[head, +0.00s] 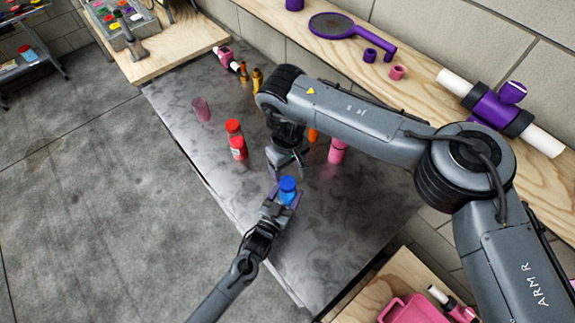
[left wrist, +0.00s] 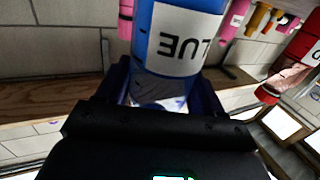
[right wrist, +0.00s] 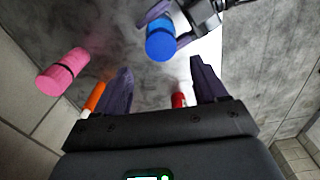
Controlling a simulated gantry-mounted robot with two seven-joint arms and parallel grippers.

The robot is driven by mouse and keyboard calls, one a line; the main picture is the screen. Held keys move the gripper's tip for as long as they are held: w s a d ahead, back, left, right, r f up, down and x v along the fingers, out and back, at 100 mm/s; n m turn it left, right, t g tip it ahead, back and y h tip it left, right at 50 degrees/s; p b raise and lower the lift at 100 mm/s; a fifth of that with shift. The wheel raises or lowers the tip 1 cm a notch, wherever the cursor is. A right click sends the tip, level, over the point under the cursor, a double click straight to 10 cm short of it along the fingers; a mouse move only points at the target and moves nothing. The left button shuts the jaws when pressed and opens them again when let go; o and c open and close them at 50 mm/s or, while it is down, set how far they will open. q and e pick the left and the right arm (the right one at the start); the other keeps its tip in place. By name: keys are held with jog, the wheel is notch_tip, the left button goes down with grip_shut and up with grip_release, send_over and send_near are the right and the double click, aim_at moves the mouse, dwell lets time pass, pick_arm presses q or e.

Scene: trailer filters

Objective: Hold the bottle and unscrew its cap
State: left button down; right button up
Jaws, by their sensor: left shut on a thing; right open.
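The blue bottle with its blue cap (head: 288,184) stands upright in the grip of my left gripper (head: 281,201), near the front edge of the metal table. In the left wrist view the blue bottle (left wrist: 178,40) with a white label sits between the left fingers. My right gripper (head: 288,165) is open and empty, just behind and above the cap. In the right wrist view the blue cap (right wrist: 161,44) lies beyond the open right fingers (right wrist: 160,92), apart from them. The cap is on the bottle.
On the metal table (head: 340,215) stand a red bottle (head: 236,140), a pink bottle (head: 337,151), an orange item (head: 313,135) partly hidden by my right arm, and a clear pink cup (head: 201,109). The table's front right is clear.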

aim_at(287, 183)
jog(key=m, duration=0.7)
jog(key=shift+f+m, duration=0.2)
jog(key=shift+m, duration=0.4)
jog(key=shift+f, duration=3.85)
